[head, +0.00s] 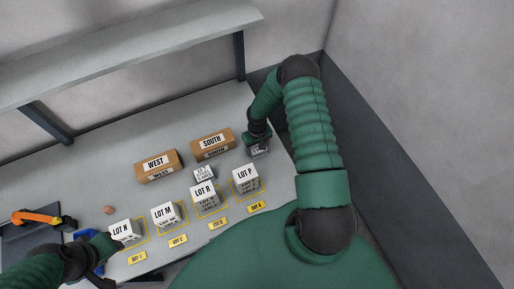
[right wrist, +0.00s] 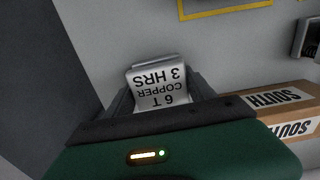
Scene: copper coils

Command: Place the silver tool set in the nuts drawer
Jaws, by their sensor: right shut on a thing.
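No silver tool set and no nuts drawer can be made out in either view. My right gripper (head: 259,148) is shut on a silver-grey block (right wrist: 158,88) at the right part of the table. The block's label reads "6 T COPPER 3 HRS", upside down in the right wrist view. My left gripper (head: 114,243) is at the lower left, beside the white LOT N box (head: 126,231); its fingers are too small and hidden to judge.
Brown WEST (head: 156,166) and SOUTH (head: 212,145) boxes stand behind a small labelled block (head: 204,174). White boxes LOT M (head: 165,215), LOT R (head: 207,197) and LOT P (head: 246,180) stand in yellow-outlined bays. An orange tool (head: 37,217) lies left. A shelf (head: 130,45) overhangs the back.

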